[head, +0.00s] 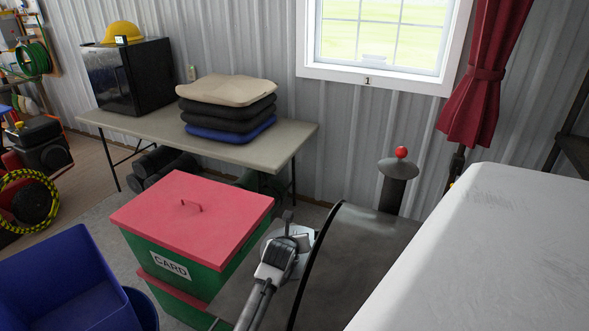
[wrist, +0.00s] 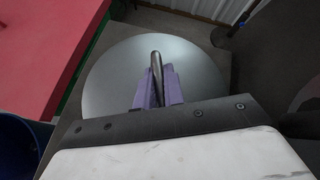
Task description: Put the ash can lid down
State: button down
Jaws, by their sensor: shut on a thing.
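The ash can lid (wrist: 112,80) is a round, plain grey metal disc with an upright bar handle (wrist: 156,66) at its middle. In the wrist view my gripper (wrist: 158,90) has its purple fingers closed on this handle. In the head view my gripper (head: 286,232) is between the red-topped box and a dark drum-shaped body, and only a pale bit of the lid (head: 305,238) shows. The lid is over a flat grey-brown surface (wrist: 98,42); I cannot tell whether it touches it. The ash can itself cannot be made out.
A green box marked CARD with a red lid (head: 190,210) stands close on the left. The dark drum-shaped body (head: 350,250) is close on the right, with a red-knobbed stack (head: 398,180) behind. A blue bin (head: 65,280) is front left. A table (head: 225,150) holds cushions.

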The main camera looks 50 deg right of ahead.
jog(key=c, duration=1.5)
grip_release()
jog(key=shift+a+r, duration=0.1)
jog(key=b+v, duration=0.4)
jog(key=v, duration=0.8)
